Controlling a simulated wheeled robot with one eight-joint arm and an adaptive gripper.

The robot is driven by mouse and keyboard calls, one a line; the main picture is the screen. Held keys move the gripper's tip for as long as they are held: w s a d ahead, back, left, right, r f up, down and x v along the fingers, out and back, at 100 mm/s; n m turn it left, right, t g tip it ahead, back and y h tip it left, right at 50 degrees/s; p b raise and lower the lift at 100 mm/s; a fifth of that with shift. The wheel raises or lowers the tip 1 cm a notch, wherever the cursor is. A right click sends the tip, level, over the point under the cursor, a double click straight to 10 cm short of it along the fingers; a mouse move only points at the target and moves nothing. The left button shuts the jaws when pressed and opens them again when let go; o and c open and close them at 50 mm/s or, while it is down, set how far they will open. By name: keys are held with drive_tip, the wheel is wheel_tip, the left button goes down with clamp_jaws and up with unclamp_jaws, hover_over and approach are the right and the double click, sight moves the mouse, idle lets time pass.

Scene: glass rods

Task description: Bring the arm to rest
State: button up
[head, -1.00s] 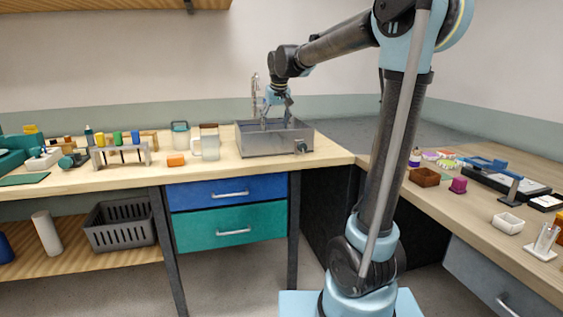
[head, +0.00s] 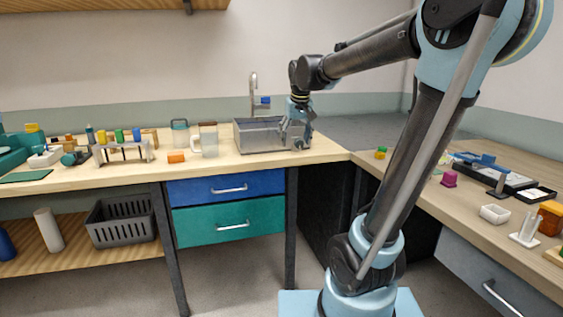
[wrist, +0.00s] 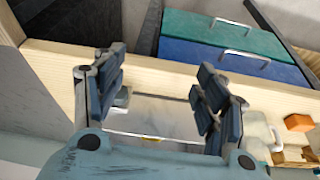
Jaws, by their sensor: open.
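My gripper (head: 296,138) is at the right end of the grey metal sink basin (head: 255,140) on the back counter, pointing down. In the wrist view its two dark fingers (wrist: 160,92) stand wide apart with nothing between them. The basin's metal surface (wrist: 150,115) shows beyond and below the fingers. Whether the fingertips touch the basin is unclear. My arm reaches across the right side of the head view.
A tap (head: 254,95) rises behind the basin. A clear pitcher (head: 207,140), an orange block (head: 176,157) and a tube rack (head: 122,153) stand left of it. Blue (head: 225,188) and teal drawers lie below. The right counter holds trays and small items.

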drive_tip(key=s+d+f, duration=0.4)
drive_tip(key=s+f, duration=0.3)
drive_tip(key=s, duration=0.2)
drive_tip(key=s+d+f+m+g, duration=0.1)
drive_tip(key=s+d+f, duration=0.4)
drive_tip(key=s+f, duration=0.2)
drive_tip(key=s+d+f+m, duration=0.1)
drive_tip(key=s+d+f, duration=0.4)
drive_tip(key=s, duration=0.6)
wheel_tip(320, 180, down, 2)
drive_tip(key=shift+s+f+g+h, duration=0.15)
drive_tip(key=shift+s+g+h, duration=0.1)
drive_tip(key=shift+g+h, duration=0.15)
